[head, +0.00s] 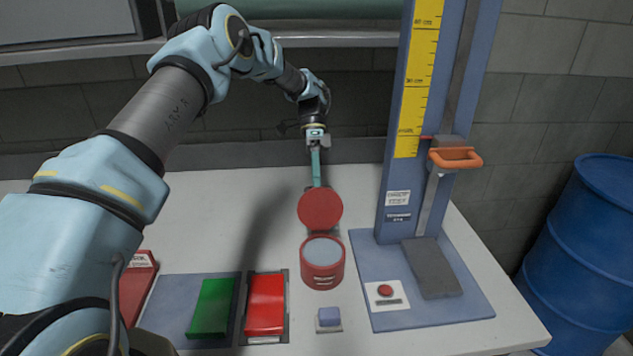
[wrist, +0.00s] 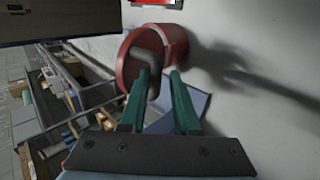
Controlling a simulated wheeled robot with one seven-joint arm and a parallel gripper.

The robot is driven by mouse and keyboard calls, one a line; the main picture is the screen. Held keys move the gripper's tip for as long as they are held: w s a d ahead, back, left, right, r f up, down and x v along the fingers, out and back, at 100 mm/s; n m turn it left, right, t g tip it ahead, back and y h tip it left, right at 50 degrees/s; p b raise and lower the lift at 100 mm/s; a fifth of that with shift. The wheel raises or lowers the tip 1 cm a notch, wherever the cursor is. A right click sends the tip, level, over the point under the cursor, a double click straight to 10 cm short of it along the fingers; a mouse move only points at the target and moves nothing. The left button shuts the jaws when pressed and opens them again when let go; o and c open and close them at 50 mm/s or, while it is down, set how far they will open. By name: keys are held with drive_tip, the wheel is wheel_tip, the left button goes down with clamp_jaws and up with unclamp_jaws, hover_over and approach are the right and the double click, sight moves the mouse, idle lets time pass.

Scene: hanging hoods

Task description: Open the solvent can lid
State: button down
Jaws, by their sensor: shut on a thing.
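The solvent can (head: 322,270) is a red round tin standing on the white table, with a grey round top face showing. Its red disc lid (head: 320,210) stands raised at the can's far side, tilted well up from the top. My gripper (head: 316,180) is above and behind the lid, its green fingers pointing down. In the wrist view my gripper (wrist: 163,78) is shut on the lid's grey bent handle (wrist: 152,85), with the red lid (wrist: 126,58) just beyond. The fingers hide part of the handle and lid.
A blue stand (head: 400,190) with a yellow scale and an orange handle (head: 455,157) rises right of the can. A blue drum (head: 590,240) stands right.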

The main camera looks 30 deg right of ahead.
drive_tip(key=shift+w+f, duration=0.3)
drive_tip(key=shift+w, duration=0.25)
drive_tip(key=c, duration=1)
unclamp_jaws()
drive_tip(key=shift+w, duration=0.1)
drive_tip(key=shift+o, duration=0.8)
drive_tip(key=shift+w+f, duration=0.1)
drive_tip(key=shift+f, duration=0.05)
drive_tip(key=shift+s+d+r, duration=0.1)
drive_tip(key=shift+s+r, duration=0.1)
drive_tip(key=b+v, duration=0.3)
drive_tip(key=v, duration=0.4)
drive_tip(key=shift+r, duration=0.15)
drive_tip(key=shift+w, duration=0.15)
